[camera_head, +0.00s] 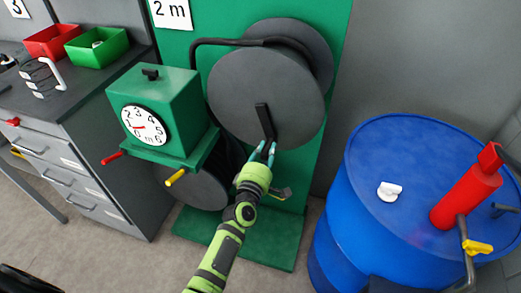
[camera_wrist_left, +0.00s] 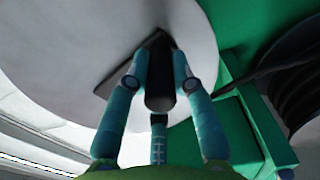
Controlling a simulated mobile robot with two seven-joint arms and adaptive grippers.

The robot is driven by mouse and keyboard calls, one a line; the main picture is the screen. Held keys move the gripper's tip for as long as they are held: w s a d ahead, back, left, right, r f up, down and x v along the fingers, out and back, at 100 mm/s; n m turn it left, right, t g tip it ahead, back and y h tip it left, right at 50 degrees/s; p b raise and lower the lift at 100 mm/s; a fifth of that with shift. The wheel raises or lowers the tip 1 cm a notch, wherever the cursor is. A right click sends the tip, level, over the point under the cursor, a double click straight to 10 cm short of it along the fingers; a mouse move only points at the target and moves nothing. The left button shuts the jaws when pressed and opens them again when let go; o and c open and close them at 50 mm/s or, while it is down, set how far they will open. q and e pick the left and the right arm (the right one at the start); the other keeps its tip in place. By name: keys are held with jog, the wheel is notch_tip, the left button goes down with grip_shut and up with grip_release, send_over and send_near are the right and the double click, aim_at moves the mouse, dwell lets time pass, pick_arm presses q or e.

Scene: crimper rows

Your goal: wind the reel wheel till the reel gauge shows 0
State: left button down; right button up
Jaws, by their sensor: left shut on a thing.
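The reel wheel (camera_head: 250,92) is a large dark grey disc on a green stand. A black crank arm (camera_head: 263,119) runs down from its middle and is angled low. My left gripper (camera_head: 265,153) is shut on the dark crank knob at the lower end of this arm. In the left wrist view the knob (camera_wrist_left: 160,90) sits between the teal fingers. The reel gauge (camera_head: 145,125) is a white dial on a green box left of the wheel. Its red needle points left, towards the low numbers; I cannot read the exact value. My right gripper is out of view.
A blue drum (camera_head: 375,170) with a red pump (camera_head: 465,195) stands to the right. A grey cabinet (camera_head: 95,160) with red and green bins is at left. A "2 m" sign (camera_head: 171,12) hangs above.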

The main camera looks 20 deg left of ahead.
pick_arm(q)
jog(key=shift+d+r, duration=0.15)
jog(key=shift+d, duration=0.4)
jog(key=shift+d, duration=0.15)
jog(key=c, duration=1.1)
grip_release()
jog(key=shift+r, duration=0.1)
jog(key=shift+o, duration=0.2)
jog(key=shift+s, duration=0.2)
jog(key=s, duration=1.1)
jog(key=shift+s+a, duration=0.2)
jog(key=shift+s, duration=0.15)
